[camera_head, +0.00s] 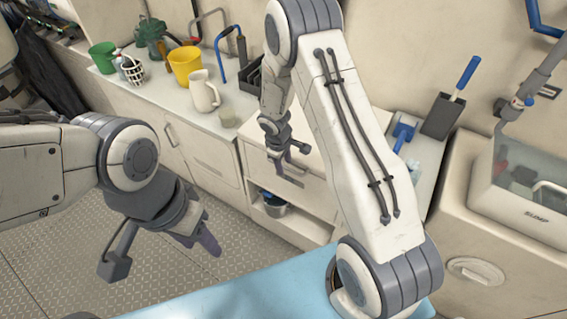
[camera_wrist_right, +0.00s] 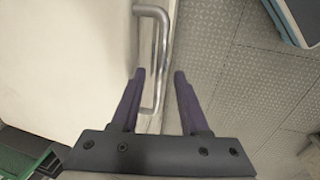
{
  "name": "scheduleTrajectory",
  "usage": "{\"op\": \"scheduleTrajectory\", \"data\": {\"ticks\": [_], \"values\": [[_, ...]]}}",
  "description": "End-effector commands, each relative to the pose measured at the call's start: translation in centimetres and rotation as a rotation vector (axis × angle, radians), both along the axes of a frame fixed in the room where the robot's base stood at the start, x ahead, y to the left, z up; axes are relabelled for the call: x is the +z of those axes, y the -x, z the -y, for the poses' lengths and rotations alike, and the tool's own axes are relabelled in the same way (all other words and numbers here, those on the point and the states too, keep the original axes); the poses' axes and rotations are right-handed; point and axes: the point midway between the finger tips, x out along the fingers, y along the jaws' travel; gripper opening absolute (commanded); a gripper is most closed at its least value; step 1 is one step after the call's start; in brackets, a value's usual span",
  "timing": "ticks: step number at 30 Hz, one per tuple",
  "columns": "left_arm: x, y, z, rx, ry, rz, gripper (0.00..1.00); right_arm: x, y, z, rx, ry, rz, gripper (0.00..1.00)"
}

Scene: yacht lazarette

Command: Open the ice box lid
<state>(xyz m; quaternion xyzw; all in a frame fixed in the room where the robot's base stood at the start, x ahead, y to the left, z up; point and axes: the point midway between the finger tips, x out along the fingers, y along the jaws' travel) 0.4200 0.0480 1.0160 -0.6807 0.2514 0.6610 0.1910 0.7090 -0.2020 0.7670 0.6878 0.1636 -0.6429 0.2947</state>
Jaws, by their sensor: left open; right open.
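A metal bar handle (camera_wrist_right: 160,62) stands out from a pale flat panel (camera_wrist_right: 85,60) in the right wrist view. My right gripper (camera_wrist_right: 158,82) is open, with the handle's lower part between its two purple fingers; no grip shows. In the head view this gripper (camera_head: 287,157) is at the front of a pale cabinet (camera_head: 318,195), probably the ice box, whose top looks shut. My own right arm hides part of that top. My left gripper (camera_head: 205,238) is open and empty over the floor, away from the cabinet.
The left counter holds a green cup (camera_head: 103,57), a yellow bucket (camera_head: 186,66) and a white jug (camera_head: 204,91). A metal pot (camera_head: 273,206) sits in an open recess below. A blue surface (camera_head: 240,298) is in front. A clear-lidded unit (camera_head: 525,205) stands right.

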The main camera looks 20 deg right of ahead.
Motion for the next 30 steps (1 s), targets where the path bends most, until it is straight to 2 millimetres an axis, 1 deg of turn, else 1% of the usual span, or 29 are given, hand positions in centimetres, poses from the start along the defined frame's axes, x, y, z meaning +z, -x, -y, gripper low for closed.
{"op": "scheduleTrajectory", "data": {"ticks": [2,3,5,6,30], "values": [[0.01,0.0,0.0,0.0,0.0,0.0,0.5,0.03,-0.01,0.01,0.0,0.0,0.0,0.45],[0.01,0.0,0.0,0.0,0.0,0.0,0.5,0.03,-0.01,0.01,-0.001,0.0,0.0,0.37],[0.01,0.0,0.0,0.0,0.0,0.0,0.5,0.04,-0.01,0.01,-0.001,0.0,0.0,0.14],[0.01,0.0,0.0,0.0,0.0,0.0,0.5,0.04,-0.01,0.01,-0.001,0.0,0.0,0.0],[0.01,0.0,0.0,0.0,0.0,0.0,0.5,0.08,0.0,0.0,-0.001,0.0,0.0,0.0]]}}
